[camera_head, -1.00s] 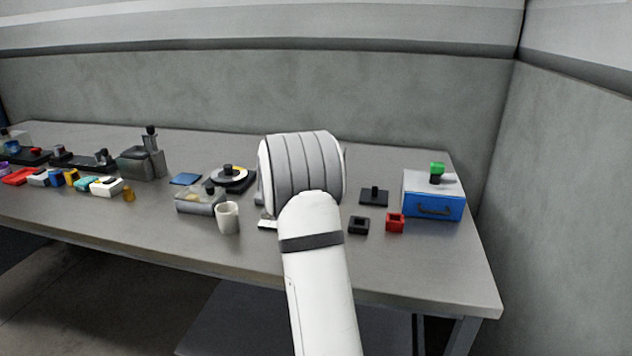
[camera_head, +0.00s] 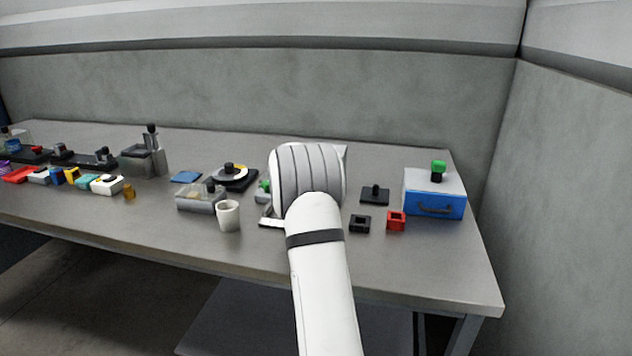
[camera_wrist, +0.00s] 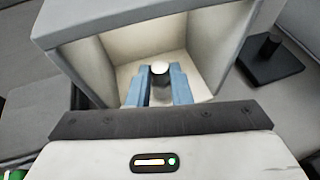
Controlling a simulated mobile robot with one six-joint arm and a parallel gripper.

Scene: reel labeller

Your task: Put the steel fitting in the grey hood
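The steel fitting (camera_wrist: 160,69) is a small cylinder with a bright round top. It stands between the two blue fingers of my gripper (camera_wrist: 160,90) in the wrist view, and they appear closed on its sides. The grey hood (camera_wrist: 133,20) is a box with an open front and a pale inside; the fingers and the fitting are inside its opening. Whether the fitting touches the hood floor I cannot tell. In the head view my arm hides the gripper, the fitting and most of the hood, of which a pale corner (camera_head: 343,150) seems to show.
A black base with a post (camera_head: 375,194) stands right of the hood, also in the wrist view (camera_wrist: 268,58). A black square holder (camera_head: 360,224), a red one (camera_head: 396,221) and a blue drawer box (camera_head: 434,203) are further right. A white cup (camera_head: 229,215) stands left.

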